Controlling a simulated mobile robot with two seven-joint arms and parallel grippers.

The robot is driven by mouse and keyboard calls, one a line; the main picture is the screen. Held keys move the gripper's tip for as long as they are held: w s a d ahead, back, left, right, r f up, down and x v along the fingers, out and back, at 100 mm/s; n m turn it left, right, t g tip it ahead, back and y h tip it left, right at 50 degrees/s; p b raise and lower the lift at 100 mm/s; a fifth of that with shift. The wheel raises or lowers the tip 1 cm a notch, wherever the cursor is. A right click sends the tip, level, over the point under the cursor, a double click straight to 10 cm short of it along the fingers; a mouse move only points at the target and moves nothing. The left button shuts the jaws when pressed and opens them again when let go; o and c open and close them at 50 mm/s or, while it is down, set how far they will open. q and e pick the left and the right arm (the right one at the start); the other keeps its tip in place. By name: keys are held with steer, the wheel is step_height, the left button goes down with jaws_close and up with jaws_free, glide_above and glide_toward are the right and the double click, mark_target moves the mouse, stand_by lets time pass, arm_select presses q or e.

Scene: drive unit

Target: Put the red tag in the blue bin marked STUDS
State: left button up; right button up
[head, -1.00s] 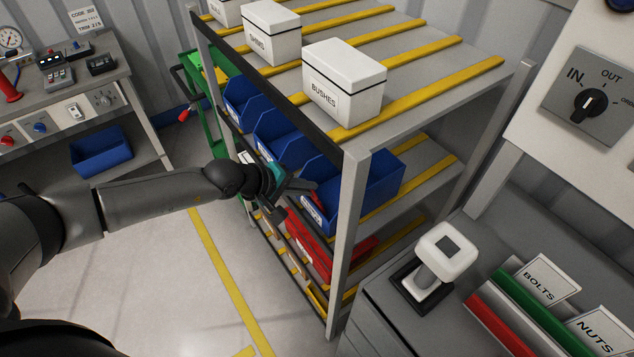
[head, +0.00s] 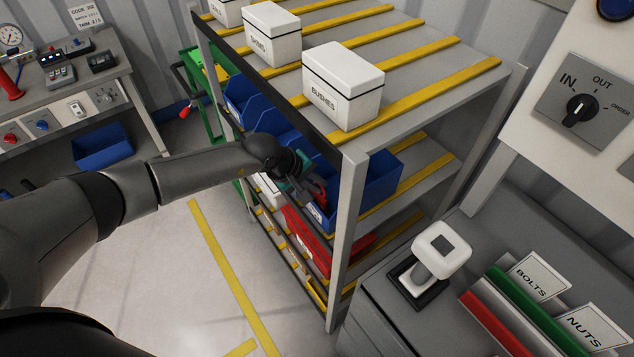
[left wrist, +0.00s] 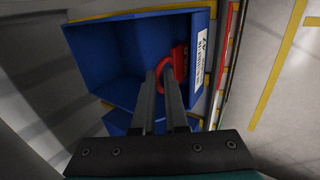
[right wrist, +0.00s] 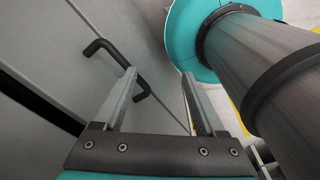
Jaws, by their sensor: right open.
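The red tag (left wrist: 181,60) is in the left wrist view, with its ring around the tips of my left gripper (left wrist: 163,76). Those fingers are close together, shut on the tag. The tag is over the open blue bin (left wrist: 110,55), near its labelled front wall; I cannot tell whether it touches the bin. The label is too small to read. In the head view, my left gripper (head: 308,182) and the red tag (head: 319,192) are at the front of the nearest blue bin (head: 384,180). My right gripper (right wrist: 160,95) is open and empty, near a grey panel.
The rack's grey corner post (head: 347,245) stands just right of my left gripper. The shelf above carries white boxes, including BUSHES (head: 343,87). Red bins (head: 305,240) sit on the shelf below. A black handle (right wrist: 115,62) is beyond my right gripper.

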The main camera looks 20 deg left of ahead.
arm_select(q)
steer(key=o, duration=0.4)
steer(key=shift+r, duration=0.1)
steer(key=v, duration=1.2)
steer(key=shift+r+p, duration=0.1)
steer(key=shift+p, duration=0.3)
